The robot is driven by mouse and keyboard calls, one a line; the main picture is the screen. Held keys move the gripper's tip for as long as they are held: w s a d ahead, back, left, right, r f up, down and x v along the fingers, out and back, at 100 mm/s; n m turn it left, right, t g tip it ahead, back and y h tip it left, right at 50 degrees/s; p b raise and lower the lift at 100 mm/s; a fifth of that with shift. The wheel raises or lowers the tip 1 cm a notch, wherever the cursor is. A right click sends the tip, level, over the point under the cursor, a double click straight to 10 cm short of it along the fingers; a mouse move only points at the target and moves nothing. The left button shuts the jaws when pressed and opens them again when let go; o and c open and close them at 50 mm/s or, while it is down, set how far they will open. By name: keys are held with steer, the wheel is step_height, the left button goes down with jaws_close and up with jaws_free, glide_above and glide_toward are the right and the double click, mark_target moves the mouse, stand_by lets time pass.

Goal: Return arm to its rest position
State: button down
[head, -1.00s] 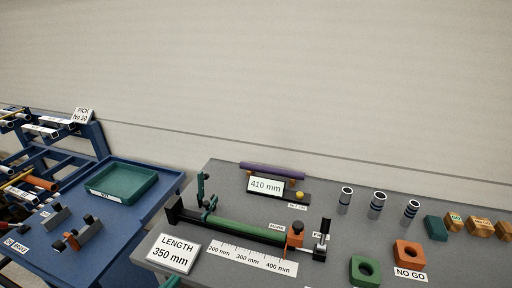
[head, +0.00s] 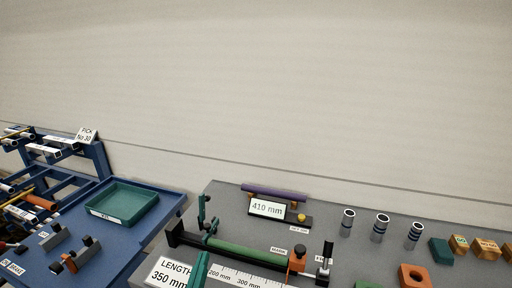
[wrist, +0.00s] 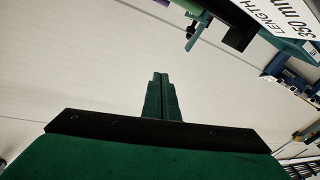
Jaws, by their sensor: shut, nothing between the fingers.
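My gripper (wrist: 161,80) is shut and empty, its two green fingers pressed together in the wrist view. Behind the fingers the wrist view holds the wall, with the bench edge and the length sign upside down at the upper right. The rest of my arm is out of the head view.
A grey bench holds a measuring fixture with a green tube (head: 245,250), a purple tube (head: 274,191), a 410 mm sign (head: 266,209), several small cylinders and blocks. A blue table with a green tray (head: 124,204) stands left. The space above both is clear.

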steer(key=s+d+f+n+g+y, duration=0.3)
steer(key=s+d+f+n+y, duration=0.3)
steer(key=s+d+f, duration=0.9)
steer(key=s+f+m+h, duration=0.2)
steer(key=s+m, duration=0.2)
steer(key=s, duration=0.6)
steer(key=s+a+f+m+h, duration=0.1)
steer(key=s+m, duration=0.3)
steer(key=s, duration=0.6)
steer(key=shift+s+f+g+h, duration=0.2)
steer(key=shift+f+g+h, duration=0.15)
steer(key=shift+h, duration=0.45)
